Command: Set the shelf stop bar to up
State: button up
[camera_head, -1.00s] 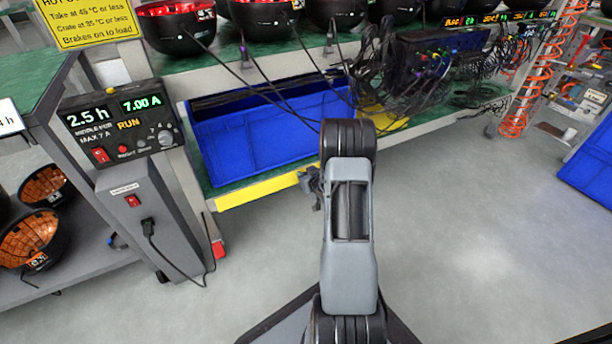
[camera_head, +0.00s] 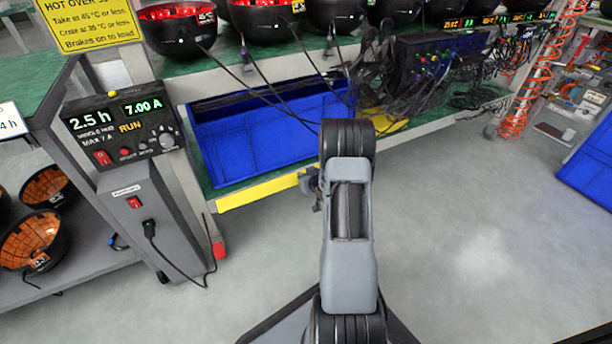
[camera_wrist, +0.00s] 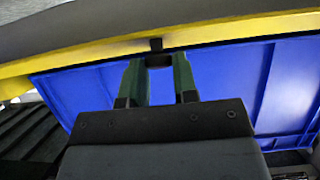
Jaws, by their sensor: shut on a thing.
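The yellow shelf stop bar (camera_head: 257,192) runs along the front edge of the lower shelf, below the blue crate (camera_head: 262,140). Its right part is hidden behind my arm. In the wrist view the bar (camera_wrist: 80,55) crosses the top of the picture, with a small black tab (camera_wrist: 156,44) at its middle. My gripper (camera_wrist: 158,62) has its two green fingers at the bar, one on each side of a dark piece by the tab. It is shut on that part of the bar. In the head view my gripper is mostly hidden by my arm.
A grey post with a control box (camera_head: 122,125) reading 2.5 h and 7.00 A stands left of the shelf. Black cables hang in front of the crate. Several black bowl-shaped units (camera_head: 178,28) stand on the upper shelf. The floor at right (camera_head: 470,230) is clear.

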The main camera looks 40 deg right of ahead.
jog(key=shift+w+r+g+y+p, duration=0.2)
jog(key=shift+r+g+p, duration=0.45)
jog(key=shift+p, duration=1.6)
jog(key=shift+w+r+g+y+p, duration=0.1)
jog(key=shift+w+r+g+p, duration=0.15)
jog(key=shift+g+p, duration=1.4)
jog(key=shift+w+r+g+p, duration=0.4)
jog(key=shift+w+r+p, duration=0.15)
jog(key=shift+p, duration=4.8)
jog(key=shift+w+r+g+y+p, duration=0.1)
jog(key=shift+w+g+y+p, duration=0.35)
jog(key=shift+p, duration=2.6)
jog(key=shift+s+g+p, duration=0.25)
jog(key=shift+p, duration=0.65)
jog(key=shift+s+f+h+p, duration=0.15)
jog(key=shift+f+h+p, duration=0.05)
jog(key=shift+h+p, duration=0.1)
